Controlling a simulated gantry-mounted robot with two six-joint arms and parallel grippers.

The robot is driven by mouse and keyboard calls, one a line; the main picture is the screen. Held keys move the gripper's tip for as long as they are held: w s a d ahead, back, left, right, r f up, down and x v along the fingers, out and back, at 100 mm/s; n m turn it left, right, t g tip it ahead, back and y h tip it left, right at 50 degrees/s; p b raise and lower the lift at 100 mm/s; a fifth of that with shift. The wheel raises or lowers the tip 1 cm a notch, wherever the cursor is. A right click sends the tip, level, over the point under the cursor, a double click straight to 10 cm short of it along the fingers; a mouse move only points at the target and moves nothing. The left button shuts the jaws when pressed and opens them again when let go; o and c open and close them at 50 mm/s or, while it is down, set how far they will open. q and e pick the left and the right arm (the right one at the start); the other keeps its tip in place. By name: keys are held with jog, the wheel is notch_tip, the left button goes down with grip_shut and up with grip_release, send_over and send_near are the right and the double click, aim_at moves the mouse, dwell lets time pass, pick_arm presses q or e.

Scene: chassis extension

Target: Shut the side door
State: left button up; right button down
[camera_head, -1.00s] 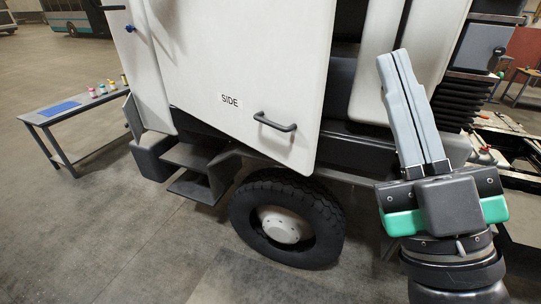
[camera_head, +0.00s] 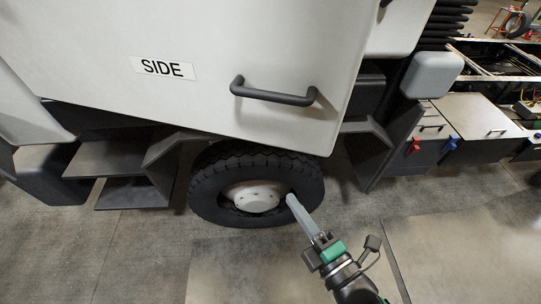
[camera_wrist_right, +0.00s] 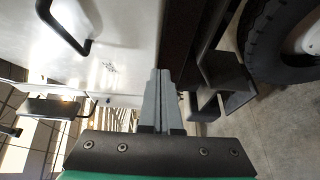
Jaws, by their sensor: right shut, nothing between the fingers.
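The white side door (camera_head: 230,50) fills the upper left and middle of the head view, with a "SIDE" label and a dark bar handle (camera_head: 274,96). Its lower edge slants across above the wheel and steps, apart from the body behind it. How wide the door stands open I cannot tell. My right gripper (camera_head: 291,198) is shut and empty, below the handle and in front of the wheel in the head view. In the right wrist view, its closed fingers (camera_wrist_right: 160,73) point toward the door's edge, with the handle (camera_wrist_right: 65,30) at upper left. Contact is unclear. My left gripper is out of view.
The wheel (camera_head: 255,192) is below the door. Dark steps (camera_head: 125,175) stand at left. A grey rounded block (camera_head: 432,74) and a chassis with boxes (camera_head: 480,120) lie to the right. The concrete floor in front is clear.

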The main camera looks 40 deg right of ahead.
jog(key=w+d, duration=0.1)
jog(key=w, duration=0.3)
jog(key=w+d, duration=0.2)
jog(key=w, duration=0.1)
jog(key=w+d, duration=0.1)
jog(key=w, duration=0.3)
jog(key=shift+w+d+r, duration=0.2)
jog(key=shift+w, duration=0.15)
jog(key=shift+w+d, duration=0.25)
jog(key=shift+d, duration=0.15)
jog(key=shift+f, duration=0.1)
